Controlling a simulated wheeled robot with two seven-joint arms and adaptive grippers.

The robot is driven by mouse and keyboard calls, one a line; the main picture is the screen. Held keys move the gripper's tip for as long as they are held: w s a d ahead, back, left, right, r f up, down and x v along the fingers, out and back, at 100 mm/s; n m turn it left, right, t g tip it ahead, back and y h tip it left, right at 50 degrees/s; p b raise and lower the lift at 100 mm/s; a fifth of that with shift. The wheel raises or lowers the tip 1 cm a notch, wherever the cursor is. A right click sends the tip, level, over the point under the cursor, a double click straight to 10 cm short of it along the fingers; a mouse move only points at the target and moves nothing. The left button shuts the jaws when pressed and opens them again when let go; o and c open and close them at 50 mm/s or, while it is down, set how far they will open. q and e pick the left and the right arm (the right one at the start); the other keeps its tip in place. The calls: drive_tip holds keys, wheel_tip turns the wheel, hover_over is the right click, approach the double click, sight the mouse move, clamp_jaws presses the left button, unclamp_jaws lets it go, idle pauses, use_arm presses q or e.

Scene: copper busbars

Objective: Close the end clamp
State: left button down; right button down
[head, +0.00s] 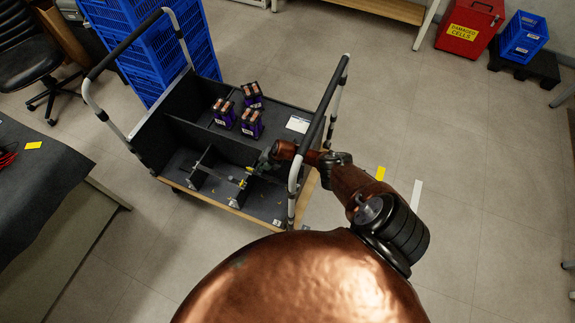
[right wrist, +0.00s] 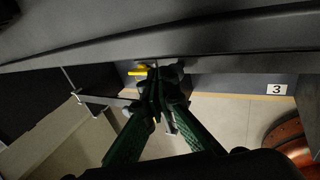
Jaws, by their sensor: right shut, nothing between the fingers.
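The end clamp is a small metal fitting with a yellow handle (head: 242,183) in the front part of the cart. The yellow handle (right wrist: 138,72) also shows in the right wrist view, just left of my fingertips. My right gripper (head: 263,163) reaches over the cart's right rail, down beside the clamp. In the right wrist view, its green fingers (right wrist: 160,88) meet at the tips with nothing held between them. The tips are close to the handle; I cannot tell whether they touch it, and the fingers hide part of the clamp. My left gripper is out of view.
The cart (head: 178,187) has dark dividers and two tall side rails. Several purple cell modules (head: 251,124) with copper tops stand in its rear part. A label marked 3 (right wrist: 277,89) is on the front edge.

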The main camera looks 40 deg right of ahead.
drive_tip(key=v, duration=1.1)
drive_tip(key=shift+r, duration=0.25)
drive_tip(key=shift+s, duration=0.1)
